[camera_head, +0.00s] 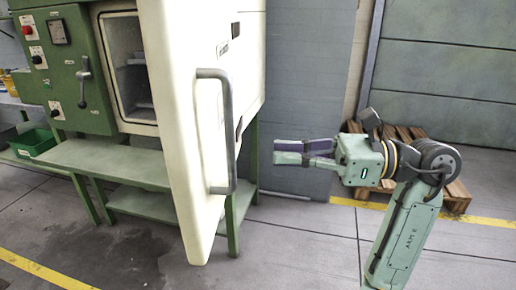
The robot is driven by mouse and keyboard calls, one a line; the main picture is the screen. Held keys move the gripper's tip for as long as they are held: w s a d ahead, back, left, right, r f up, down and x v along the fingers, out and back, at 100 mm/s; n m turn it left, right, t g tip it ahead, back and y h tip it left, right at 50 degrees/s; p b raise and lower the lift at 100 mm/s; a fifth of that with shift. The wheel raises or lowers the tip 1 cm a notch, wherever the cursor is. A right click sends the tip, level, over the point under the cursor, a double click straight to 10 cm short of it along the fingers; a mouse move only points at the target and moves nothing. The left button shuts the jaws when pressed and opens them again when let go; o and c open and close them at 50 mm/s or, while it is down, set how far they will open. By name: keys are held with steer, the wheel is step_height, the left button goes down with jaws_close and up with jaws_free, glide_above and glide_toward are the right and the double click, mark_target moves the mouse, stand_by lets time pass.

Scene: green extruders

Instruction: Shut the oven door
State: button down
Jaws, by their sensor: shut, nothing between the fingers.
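A long grey bar handle (228,130) runs upright on the door's face. My gripper (290,153) is to the right of the handle, apart from it in the picture, with its fingers pointing left. The fingers are shut and hold nothing.
A green shelf (105,160) and table legs stand under the oven, with a green bin (32,142) at the left. A wooden pallet (455,190) lies behind my arm. The grey floor (300,240) between door and arm is clear.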

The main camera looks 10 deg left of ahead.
mark_target(197, 152)
steer(key=a+p, duration=0.1)
steer(key=a, duration=0.2)
steer(key=s+a+p, duration=0.1)
steer(key=a, duration=0.3)
steer(key=a+p, duration=0.1)
steer(key=a, duration=0.3)
steer(key=shift+s+a+r, duration=0.1)
steer(key=shift+s, duration=0.2)
steer(key=shift+a, duration=0.55)
steer(key=shift+s+a, duration=0.1)
steer(key=shift+a, duration=0.05)
